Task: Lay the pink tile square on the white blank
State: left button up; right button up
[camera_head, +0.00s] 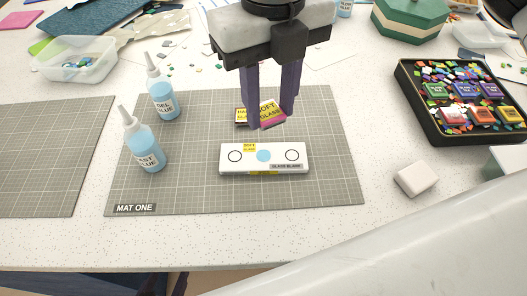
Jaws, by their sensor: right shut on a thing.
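My right gripper (269,104) comes down from the top middle, its two purple fingers shut on the pink tile (271,122). The tile has a yellow "SOFT GLASS" label on top and sits slightly turned, behind the white blank. The white blank (243,165) lies on the mat in front, with a blue dot in its middle, a ring on each side, a small yellow label and a "GLASS BLANK" label. A second labelled tile, "HARD GLASS" (241,116), is partly hidden just left of the pink one. My left gripper is not in view.
Two blue glue bottles (149,150) (163,100) stand left on mat one (190,190). A white block (416,179) lies right of the mat. A black tray (440,136) of coloured pieces is at right; a clear tub (75,72) is back left.

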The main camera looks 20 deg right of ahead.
aim_at(264, 159)
jog(key=m, duration=0.3)
jog(key=a+r+m, duration=0.1)
jog(key=shift+s+m, duration=0.25)
jog(key=shift+m, duration=0.15)
jog(key=shift+f, duration=0.15)
notch_tip(264, 159, down, 10)
jog(key=shift+r+p, duration=0.1)
jog(key=shift+p, duration=0.4)
jog(key=o, duration=1.1)
jog(key=shift+c, duration=0.2)
